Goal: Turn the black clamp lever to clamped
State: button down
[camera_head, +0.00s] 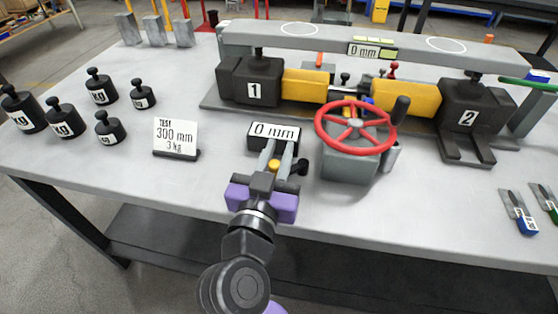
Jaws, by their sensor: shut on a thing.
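My gripper (277,150) is at the near middle of the bench, with its two grey fingers pointing away over the tabletop. It is shut on what appears to be the black clamp lever (303,168). The lever's rounded black end shows just right of the right finger. The fingers and purple gripper body hide most of the lever, so its exact angle cannot be told. A small orange-yellow part (274,166) shows between the fingers. A black display reading 0 mm (273,137) stands just beyond the fingertips.
A red handwheel (355,126) on a grey gearbox (347,165) stands close right of my gripper. Jacks 1 (250,82) and 2 (468,118) carry a grey beam behind. A test card (176,138) and several black weights (65,121) stand left. Bare bench lies between card and front edge.

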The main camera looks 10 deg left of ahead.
aim_at(269, 169)
jog(key=shift+w+a+m+h+b, duration=0.1)
jog(key=shift+w+m+h+b, duration=0.2)
jog(key=shift+m+h, duration=0.5)
jog(key=c, duration=1.3)
grip_release()
jog(key=shift+s, duration=0.1)
jog(key=shift+s+a, duration=0.2)
jog(key=shift+s, duration=1.05)
jog(key=shift+s+a, duration=0.25)
jog(key=shift+s, duration=1.05)
jog(key=shift+s+a, duration=0.2)
jog(key=shift+s, duration=1.05)
